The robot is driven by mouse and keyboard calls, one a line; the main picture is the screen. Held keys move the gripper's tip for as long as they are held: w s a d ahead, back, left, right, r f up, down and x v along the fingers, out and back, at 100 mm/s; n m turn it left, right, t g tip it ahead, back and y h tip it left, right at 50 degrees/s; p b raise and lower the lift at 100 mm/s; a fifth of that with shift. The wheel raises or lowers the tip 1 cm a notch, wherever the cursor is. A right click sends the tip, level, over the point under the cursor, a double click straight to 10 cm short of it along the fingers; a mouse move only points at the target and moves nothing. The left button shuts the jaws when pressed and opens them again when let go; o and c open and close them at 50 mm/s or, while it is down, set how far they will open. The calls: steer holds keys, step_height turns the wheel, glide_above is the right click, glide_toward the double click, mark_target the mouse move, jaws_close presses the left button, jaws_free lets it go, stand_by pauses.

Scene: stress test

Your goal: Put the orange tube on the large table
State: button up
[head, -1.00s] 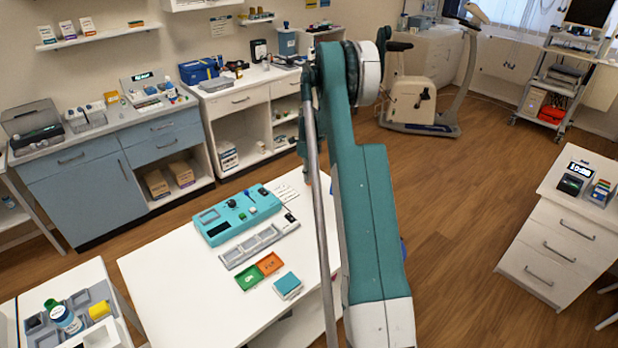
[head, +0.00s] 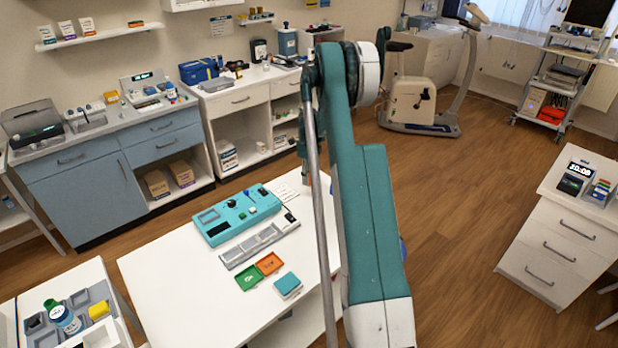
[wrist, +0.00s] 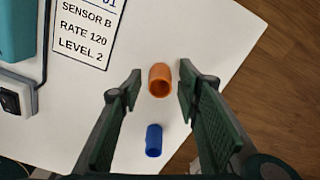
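The orange tube (wrist: 160,80) is a short hollow cylinder in the wrist view, above the middle. It appears to rest on the white surface of the large table (wrist: 225,30). My gripper (wrist: 161,72) is open, one finger on each side of the orange tube, with a visible gap at both sides. In the head view the large table (head: 180,290) is the white one at the lower middle. There my arm hides its right part, the gripper and the orange tube.
A blue tube (wrist: 153,140) lies close below the orange one. A printed card (wrist: 88,30) is at the upper left of the wrist view. A teal device (head: 238,214), a grey tray (head: 260,246) and small green and orange trays (head: 270,263) occupy the table. The table's edge is close at right.

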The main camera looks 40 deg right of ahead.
steer(key=shift+r, duration=0.15)
step_height(320, 180, up, 12)
steer(key=p, duration=0.1)
stand_by(0.5)
stand_by(0.6)
